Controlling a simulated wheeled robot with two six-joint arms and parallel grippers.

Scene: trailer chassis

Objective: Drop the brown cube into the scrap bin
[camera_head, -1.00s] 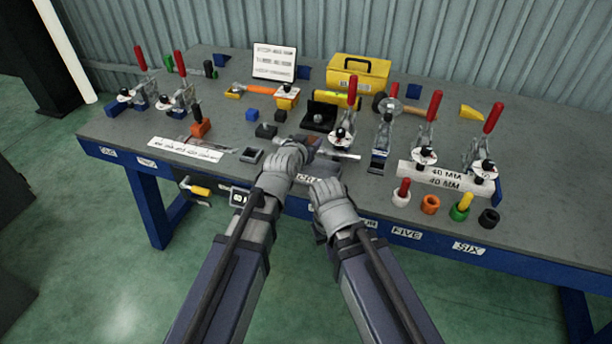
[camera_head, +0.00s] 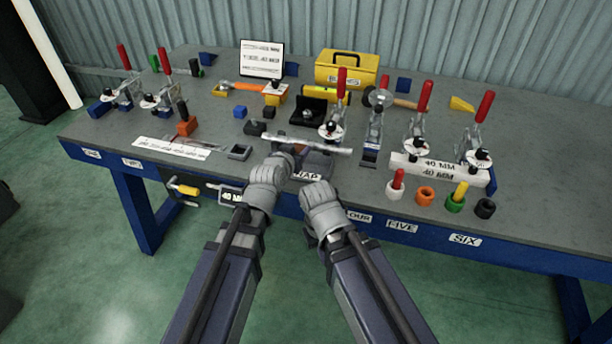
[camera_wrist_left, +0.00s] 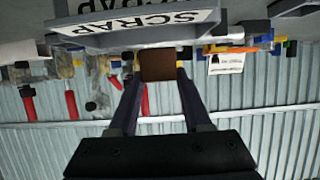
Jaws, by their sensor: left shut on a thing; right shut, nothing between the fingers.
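The brown cube (camera_wrist_left: 157,64) is held between the fingertips of my left gripper (camera_wrist_left: 157,78) in the left wrist view. In the head view my left gripper (camera_head: 288,152) is over the bench front, at the left side of the scrap bin, and the cube is hard to make out there. The scrap bin (camera_head: 318,164) is a grey tray with a white SCRAP label at the bench's front edge. Its labelled front also shows in the left wrist view (camera_wrist_left: 100,42), close to the cube. My right gripper (camera_head: 318,188) is shut and empty in front of the bin; its fingertips are mostly hidden.
A silver bar (camera_head: 315,149) lies behind the bin. Toggle clamps with red handles (camera_head: 340,80) stand behind it and to both sides. Coloured rings (camera_head: 425,196) line the front right. A yellow toolbox (camera_head: 346,69) stands at the back.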

